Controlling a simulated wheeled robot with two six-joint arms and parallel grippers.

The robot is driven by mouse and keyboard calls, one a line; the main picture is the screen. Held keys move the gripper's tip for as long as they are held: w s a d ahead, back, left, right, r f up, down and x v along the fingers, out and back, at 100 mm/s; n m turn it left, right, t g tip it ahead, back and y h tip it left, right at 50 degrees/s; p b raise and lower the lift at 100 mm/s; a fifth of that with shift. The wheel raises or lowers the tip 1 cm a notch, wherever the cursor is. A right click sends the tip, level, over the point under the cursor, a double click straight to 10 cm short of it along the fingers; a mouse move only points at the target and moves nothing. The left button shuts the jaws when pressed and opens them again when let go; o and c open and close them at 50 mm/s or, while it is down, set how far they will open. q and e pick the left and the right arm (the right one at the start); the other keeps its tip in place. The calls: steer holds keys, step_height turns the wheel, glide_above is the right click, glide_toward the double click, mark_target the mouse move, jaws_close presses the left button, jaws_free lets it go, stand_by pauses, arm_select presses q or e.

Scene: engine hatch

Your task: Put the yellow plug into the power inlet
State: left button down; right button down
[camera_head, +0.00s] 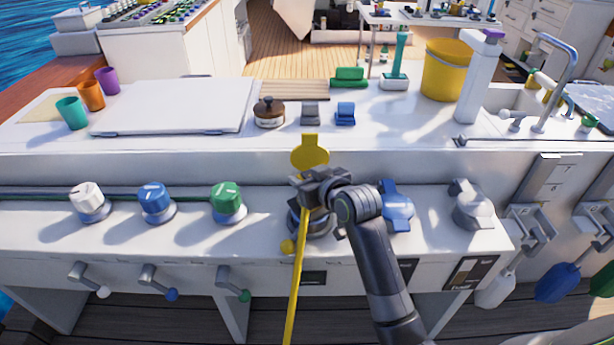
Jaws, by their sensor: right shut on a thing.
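The power inlet (296,222) with the raised yellow cap (310,152) is on the front ledge, right of the green-capped fitting. Its dark round body is partly covered by my right gripper (312,196). The right gripper is over the inlet and shut. A yellow cable (297,275) runs from the gripper down past the ledge's front edge. The plug itself is mostly hidden, so I cannot tell whether it is seated in the inlet or above it. My left gripper is not in view.
A blue-capped inlet (397,208) and a grey-capped inlet (471,206) stand to the right. White, blue and green-topped fittings (228,198) line the ledge at left. Cups, a white board (178,105) and a yellow bucket (446,70) stand on the counter behind.

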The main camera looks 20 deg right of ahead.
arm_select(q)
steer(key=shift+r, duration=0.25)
arm_select(e)
steer(key=shift+f, duration=0.25)
stand_by(0.4)
steer(key=c, duration=0.7)
jaws_free()
steer(key=shift+f, duration=0.1)
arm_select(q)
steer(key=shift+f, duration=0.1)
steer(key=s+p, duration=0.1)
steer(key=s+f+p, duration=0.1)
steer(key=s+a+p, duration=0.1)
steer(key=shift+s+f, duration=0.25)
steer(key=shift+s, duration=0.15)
arm_select(e)
steer(key=v, duration=1.7)
steer(key=shift+s, duration=0.25)
